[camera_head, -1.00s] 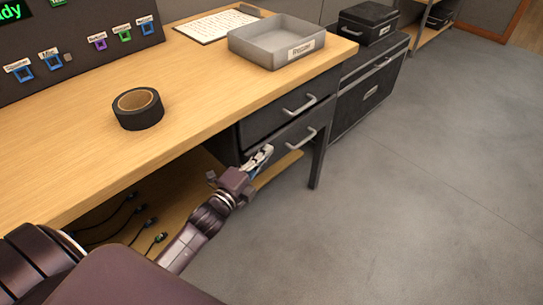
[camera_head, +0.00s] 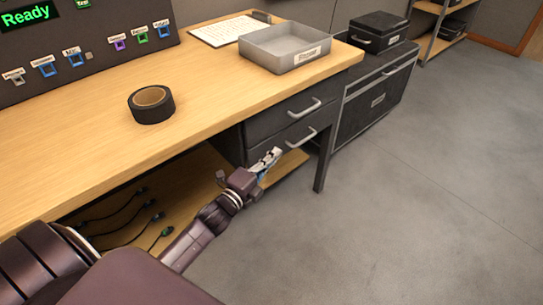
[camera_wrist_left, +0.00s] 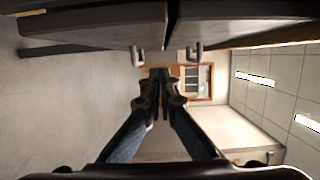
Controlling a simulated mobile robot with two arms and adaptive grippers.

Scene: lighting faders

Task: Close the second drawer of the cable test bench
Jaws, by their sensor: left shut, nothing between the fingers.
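The cable test bench (camera_head: 85,130) has two dark drawers under its right end. The upper drawer (camera_head: 276,122) has a silver bar handle and looks closed. The second drawer (camera_head: 290,140) is below it, with its own handle (camera_head: 301,136). Its front looks nearly flush with the upper one; I cannot tell whether a small gap is left. My left gripper (camera_head: 274,156) is shut and empty, close to the lower left of the second drawer's front; contact is unclear. In the left wrist view the fingertips (camera_wrist_left: 160,74) meet just past the two drawer fronts. My right gripper is not in view.
A black tape roll (camera_head: 151,104), a grey tray (camera_head: 285,50) and a paper sheet (camera_head: 229,30) are on the benchtop. Several cables (camera_head: 125,215) lie on the lower shelf. A bench leg (camera_head: 323,160) stands right of the drawers. Floor to the right is clear.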

